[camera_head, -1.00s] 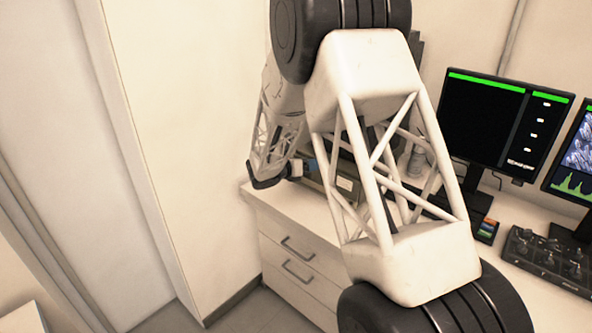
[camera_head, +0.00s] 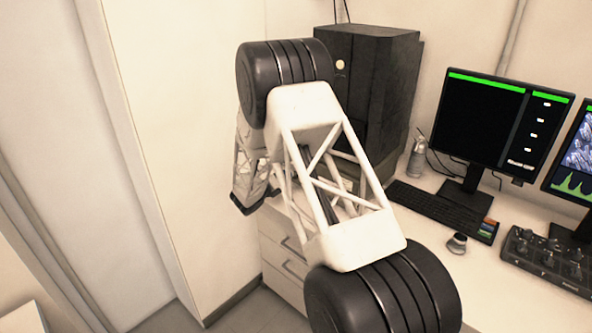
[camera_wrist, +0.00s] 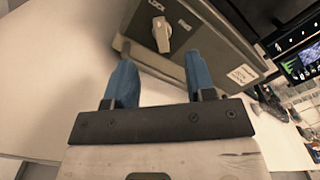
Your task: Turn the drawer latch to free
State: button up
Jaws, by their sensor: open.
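In the wrist view the drawer latch (camera_wrist: 162,36) is a pale knob on the grey front panel (camera_wrist: 205,52) of a unit. The word LOCK is printed to its upper left and a second label, hard to read, to its right. The knob stands roughly upright, tilted a little. My gripper (camera_wrist: 158,80) is open and empty, its two blue fingers pointing toward the panel below the knob and apart from it. In the head view my arm hides the latch and the gripper's fingers.
A black tower unit (camera_head: 368,90) stands at the back of the white desk (camera_head: 470,275). A bottle (camera_head: 416,158), keyboard (camera_head: 440,208), monitor (camera_head: 500,125) and control panel (camera_head: 550,262) are to the right. White drawers (camera_head: 290,268) sit below.

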jog(key=shift+x, duration=3.9)
jog(key=c, duration=0.8)
